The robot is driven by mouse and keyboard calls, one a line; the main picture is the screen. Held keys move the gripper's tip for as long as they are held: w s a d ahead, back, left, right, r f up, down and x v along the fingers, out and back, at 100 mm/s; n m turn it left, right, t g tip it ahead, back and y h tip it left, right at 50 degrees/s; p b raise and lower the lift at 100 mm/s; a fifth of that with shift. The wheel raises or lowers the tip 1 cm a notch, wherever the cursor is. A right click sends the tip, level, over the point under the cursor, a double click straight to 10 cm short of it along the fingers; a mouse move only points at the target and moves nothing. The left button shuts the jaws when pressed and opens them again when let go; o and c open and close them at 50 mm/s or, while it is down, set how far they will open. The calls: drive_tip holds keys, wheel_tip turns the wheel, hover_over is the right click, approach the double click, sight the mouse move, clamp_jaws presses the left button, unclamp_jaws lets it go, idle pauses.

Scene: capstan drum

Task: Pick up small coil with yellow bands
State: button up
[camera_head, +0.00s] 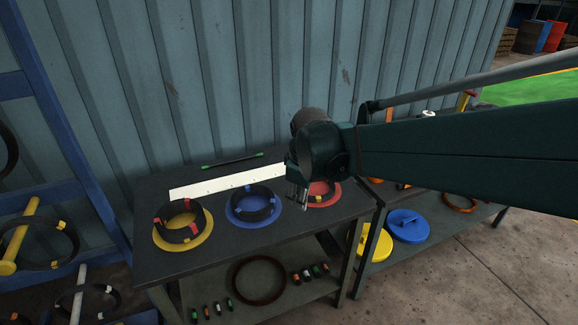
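Several dark coils with coloured bands are in view. At the lower left, a coil with yellow bands (62,258) hangs by a yellow post. Below it, a smaller-looking dark coil with yellow bands (113,299) is by a white post, partly cut off by the frame. On the table, a coil with red bands (178,235) sits on a yellow disc, and a coil with small coloured bands (252,214) sits on a blue disc. My gripper (298,205) points down over the table, in front of a red disc (325,199). No coil shows in it; its finger opening is unclear.
The dark table (290,228) has a white strip (215,184) and a thin green-ended rod (232,160) at the back. A blue rack (62,130) stands left. The lower shelf holds a large dark ring (259,299). A corrugated wall closes the back.

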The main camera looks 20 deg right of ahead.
drive_tip(key=w+d+f+n+g+p, duration=0.2)
drive_tip(key=w+d+n+p, duration=0.25)
drive_tip(key=w+d, duration=0.3)
drive_tip(key=n+g+p, duration=0.2)
drive_tip(key=n+p, duration=0.3)
drive_tip(key=p, duration=0.1)
approach(323, 196)
drive_tip(key=shift+w+a+f+h, duration=0.3)
drive_tip(key=shift+w+f, duration=0.05)
drive_tip(key=shift+f, duration=0.1)
drive_tip(key=shift+d+f, duration=0.2)
drive_tip(key=shift+f, duration=1.1)
drive_tip(key=shift+f, duration=0.1)
drive_tip(key=shift+s+d+f, duration=0.15)
drive_tip(key=shift+f, duration=0.6)
drive_tip(key=shift+s+d+f, duration=0.15)
drive_tip(key=shift+s+f, duration=0.05)
drive_tip(key=shift+f, duration=0.55)
drive_tip(key=shift+d+f, duration=0.15)
drive_tip(key=shift+f, duration=0.8)
